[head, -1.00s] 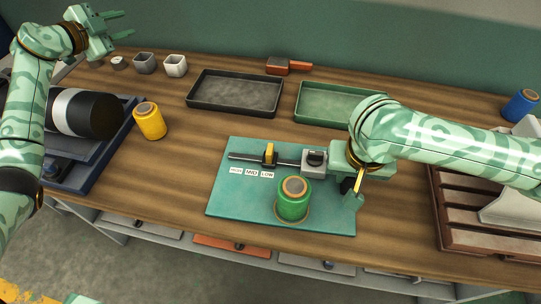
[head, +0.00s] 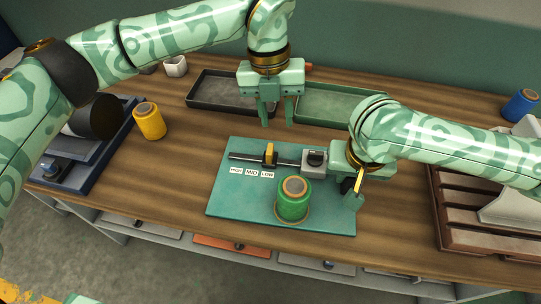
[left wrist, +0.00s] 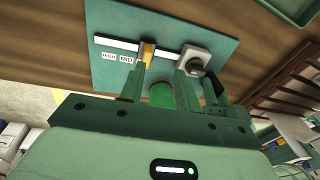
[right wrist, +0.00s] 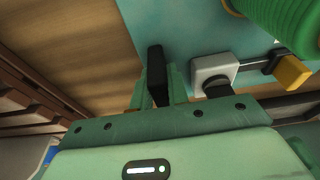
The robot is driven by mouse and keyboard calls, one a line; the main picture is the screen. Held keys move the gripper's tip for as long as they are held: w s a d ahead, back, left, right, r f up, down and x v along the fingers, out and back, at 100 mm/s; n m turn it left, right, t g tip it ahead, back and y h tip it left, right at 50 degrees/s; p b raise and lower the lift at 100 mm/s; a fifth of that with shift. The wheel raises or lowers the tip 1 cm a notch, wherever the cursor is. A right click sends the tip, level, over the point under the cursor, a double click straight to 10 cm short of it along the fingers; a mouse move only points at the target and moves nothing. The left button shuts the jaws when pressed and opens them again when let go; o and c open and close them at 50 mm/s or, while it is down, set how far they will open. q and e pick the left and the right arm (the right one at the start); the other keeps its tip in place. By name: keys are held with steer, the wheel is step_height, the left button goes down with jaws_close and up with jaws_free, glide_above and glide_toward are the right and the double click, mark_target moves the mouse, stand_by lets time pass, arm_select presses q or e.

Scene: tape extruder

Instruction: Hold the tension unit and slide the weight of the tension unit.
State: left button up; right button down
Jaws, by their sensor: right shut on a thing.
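The tension unit is a teal plate (head: 229,196) with a dark rail, labels HIGH, MID and LOW, and a grey block (head: 314,163) with a black knob. Its yellow-and-black weight (head: 270,155) sits on the rail above the LOW label. A green spool (head: 293,201) stands on the plate. My right gripper (head: 354,197) is at the plate's right edge, shut on a black upright handle (right wrist: 157,75) in the right wrist view. My left gripper (head: 277,121) is open and empty, fingers down, above and behind the rail. In the left wrist view the weight (left wrist: 147,54) lies ahead of its fingers.
A black tray (head: 205,103) and a green tray (head: 322,116) lie behind the plate. A yellow spool (head: 150,121) stands left, a blue spool (head: 521,104) far right. A brown slatted rack (head: 470,240) is at the right. The wood between plate and yellow spool is clear.

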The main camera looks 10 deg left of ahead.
mark_target(269, 147)
arm_select(q)
steer(key=shift+s+a+f+m+y, duration=0.35)
steer(key=shift+s+f+y, duration=0.1)
steer(key=shift+s+y, duration=0.2)
steer(key=shift+s+f, duration=0.15)
steer(key=shift+f, duration=0.2)
steer(key=f, duration=0.8)
steer(key=shift+s+f, duration=0.1)
steer(key=shift+s, duration=0.3)
jaws_close()
steer(key=shift+a, duration=0.15)
